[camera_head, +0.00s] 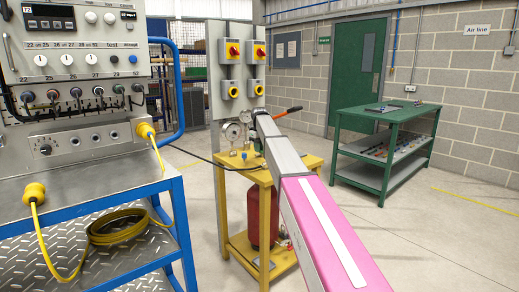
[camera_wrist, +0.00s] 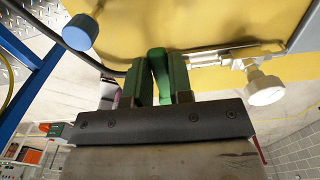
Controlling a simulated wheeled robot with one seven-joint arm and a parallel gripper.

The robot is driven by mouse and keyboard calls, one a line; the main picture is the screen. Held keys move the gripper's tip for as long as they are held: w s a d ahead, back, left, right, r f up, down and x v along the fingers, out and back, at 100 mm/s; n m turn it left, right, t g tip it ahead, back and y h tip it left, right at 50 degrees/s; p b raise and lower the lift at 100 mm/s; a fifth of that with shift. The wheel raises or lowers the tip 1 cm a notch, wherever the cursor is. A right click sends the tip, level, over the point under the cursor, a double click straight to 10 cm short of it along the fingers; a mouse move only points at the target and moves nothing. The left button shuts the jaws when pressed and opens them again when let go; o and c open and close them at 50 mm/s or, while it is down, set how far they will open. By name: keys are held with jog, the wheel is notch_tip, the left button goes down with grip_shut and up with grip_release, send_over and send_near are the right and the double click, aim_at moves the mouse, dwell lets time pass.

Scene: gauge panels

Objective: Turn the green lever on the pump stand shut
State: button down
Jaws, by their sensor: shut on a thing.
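The yellow pump stand (camera_head: 262,178) is right of the workbench in the head view, and its yellow top (camera_wrist: 215,22) fills much of the upper wrist view. The green lever (camera_wrist: 160,82) shows in the wrist view between the two dark green fingers of my gripper (camera_wrist: 158,66). The fingers are shut on it from both sides. In the head view my pink and grey arm reaches over the stand and hides the lever and my gripper. Two round gauges (camera_head: 232,132) stand at the back left of the stand.
A blue knob (camera_wrist: 80,32), a pale round knob (camera_wrist: 265,88) and a dark hose lie near my gripper. An orange-tipped handle (camera_head: 289,111) sticks out behind my arm. A red cylinder (camera_head: 264,213) stands below. A green table (camera_head: 384,120) stands right, with open floor between.

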jog(key=c, duration=1)
grip_release()
jog(key=shift+r, duration=0.1)
notch_tip(320, 180, up, 11)
jog(key=shift+f, duration=0.2)
